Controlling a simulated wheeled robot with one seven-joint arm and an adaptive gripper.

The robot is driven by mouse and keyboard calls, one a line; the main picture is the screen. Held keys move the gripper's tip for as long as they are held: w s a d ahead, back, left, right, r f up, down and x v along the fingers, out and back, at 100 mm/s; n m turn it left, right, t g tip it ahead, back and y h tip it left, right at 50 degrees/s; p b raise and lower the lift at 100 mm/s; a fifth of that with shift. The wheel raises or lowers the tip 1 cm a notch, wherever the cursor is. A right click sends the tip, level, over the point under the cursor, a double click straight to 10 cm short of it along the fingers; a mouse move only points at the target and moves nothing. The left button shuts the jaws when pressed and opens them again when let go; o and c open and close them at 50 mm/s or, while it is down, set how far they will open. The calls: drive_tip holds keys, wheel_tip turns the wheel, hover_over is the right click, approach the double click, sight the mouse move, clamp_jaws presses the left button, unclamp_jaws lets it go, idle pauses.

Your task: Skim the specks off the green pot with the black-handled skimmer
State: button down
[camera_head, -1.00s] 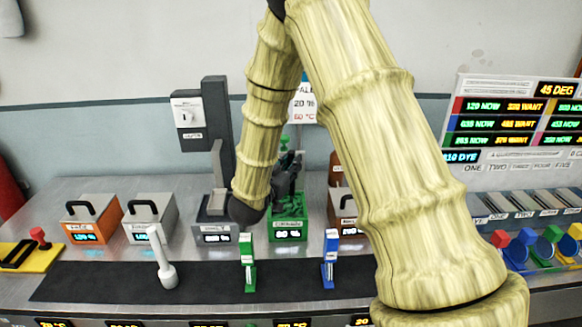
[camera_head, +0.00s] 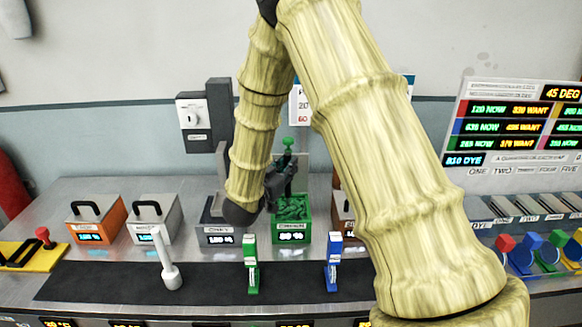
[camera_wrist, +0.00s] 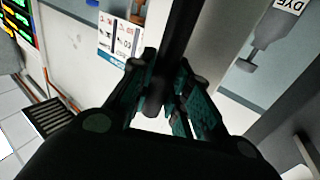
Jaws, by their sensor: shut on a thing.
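The green pot (camera_head: 291,231) is a box with a lit percentage display, at the back of the counter in the head view. Green lumpy contents show in its open top; I cannot make out separate specks. My gripper (camera_head: 277,186) is just above and left of the pot's top, partly hidden by my arm. In the wrist view my gripper (camera_wrist: 158,92) is shut on a dark rod, which looks like the black-handled skimmer (camera_wrist: 179,35). The skimmer's far end is hidden or out of view.
An orange box (camera_head: 97,232), a grey box (camera_head: 152,231) and a dark box (camera_head: 218,238) stand left of the pot. A brown box is partly hidden at right. A white upright tool (camera_head: 168,270), a green clip (camera_head: 251,265) and a blue clip (camera_head: 333,262) stand in front.

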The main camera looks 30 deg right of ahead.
drive_tip(key=shift+w+a, duration=0.25)
drive_tip(key=shift+a, duration=0.15)
drive_tip(key=shift+s, duration=0.15)
drive_tip(key=shift+s+a, duration=0.45)
drive_tip(key=shift+s, duration=0.25)
drive_tip(key=shift+s+a, duration=0.4)
drive_tip(key=shift+s, duration=0.35)
drive_tip(key=shift+s+a, duration=0.45)
drive_tip(key=shift+s, duration=0.25)
drive_tip(key=shift+s+d, duration=0.4)
drive_tip(key=shift+d, duration=0.3)
drive_tip(key=shift+s+d, duration=0.4)
drive_tip(key=shift+d, duration=0.3)
drive_tip(key=shift+w, duration=0.1)
drive_tip(key=shift+w+d+p, duration=0.1)
drive_tip(key=shift+w+d, duration=0.35)
drive_tip(key=shift+w, duration=0.25)
drive_tip(key=shift+w+d+p, duration=0.1)
drive_tip(key=shift+w+d, duration=0.35)
drive_tip(key=shift+w, duration=0.3)
drive_tip(key=shift+w+d+p, duration=0.1)
drive_tip(key=shift+w+d, duration=0.35)
drive_tip(key=shift+w, duration=0.25)
drive_tip(key=shift+a, duration=0.15)
